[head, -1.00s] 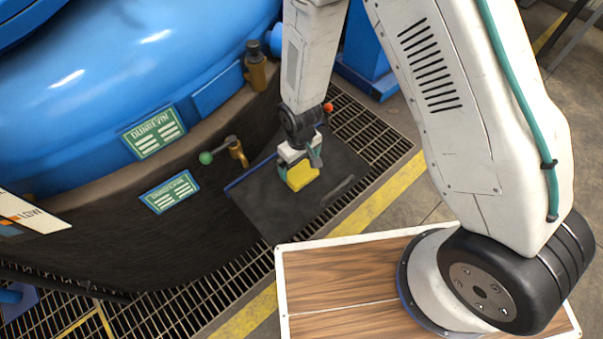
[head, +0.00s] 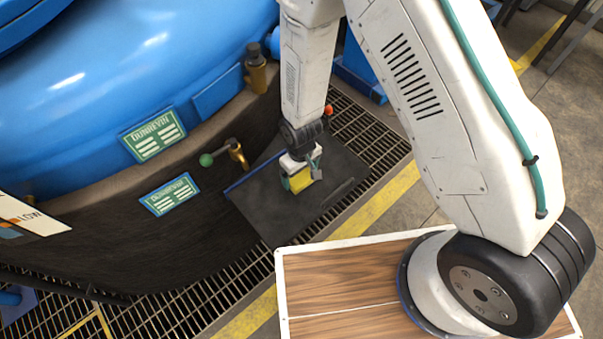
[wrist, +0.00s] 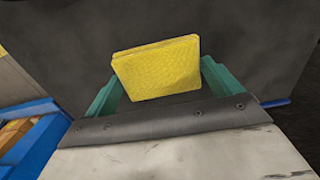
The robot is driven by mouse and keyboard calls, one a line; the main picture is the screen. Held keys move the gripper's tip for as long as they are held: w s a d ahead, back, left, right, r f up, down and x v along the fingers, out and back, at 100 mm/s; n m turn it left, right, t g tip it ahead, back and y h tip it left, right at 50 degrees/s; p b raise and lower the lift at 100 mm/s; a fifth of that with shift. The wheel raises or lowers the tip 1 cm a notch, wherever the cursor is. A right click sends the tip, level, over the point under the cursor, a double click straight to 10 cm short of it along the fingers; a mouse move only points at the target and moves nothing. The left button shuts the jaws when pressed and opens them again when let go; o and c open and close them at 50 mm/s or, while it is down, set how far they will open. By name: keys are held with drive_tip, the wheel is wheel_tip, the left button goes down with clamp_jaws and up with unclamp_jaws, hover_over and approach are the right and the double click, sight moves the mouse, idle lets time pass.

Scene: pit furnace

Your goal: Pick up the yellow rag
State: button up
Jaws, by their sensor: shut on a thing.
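The yellow rag (head: 300,181) is a folded yellow piece over the dark mat in the head view. My gripper (head: 302,178) is shut on it, with a green finger on each side.
The dark mat (head: 270,213) lies on the metal grating (head: 355,125) beside the blue furnace (head: 120,90). A brass valve with a green knob (head: 207,160) sticks out left of my gripper. A yellow floor stripe (head: 375,205) runs along the grating.

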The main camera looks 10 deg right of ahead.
sight(300, 177)
drive_tip(key=shift+r, duration=0.5)
drive_tip(key=r, duration=0.2)
drive_tip(key=shift+s+a+r, duration=0.1)
drive_tip(key=shift+s+r, duration=0.25)
drive_tip(key=s+a, duration=0.1)
drive_tip(key=s, duration=0.3)
drive_tip(key=s+a, duration=0.2)
drive_tip(key=s, duration=0.3)
drive_tip(key=s+a+r, duration=0.1)
drive_tip(key=s+a, duration=0.1)
drive_tip(key=s, duration=0.2)
drive_tip(key=shift+s+a+r, duration=0.1)
drive_tip(key=shift+s+a, duration=0.25)
drive_tip(key=shift+s, duration=0.25)
drive_tip(key=shift+o, duration=0.5)
drive_tip(key=shift+s, duration=0.1)
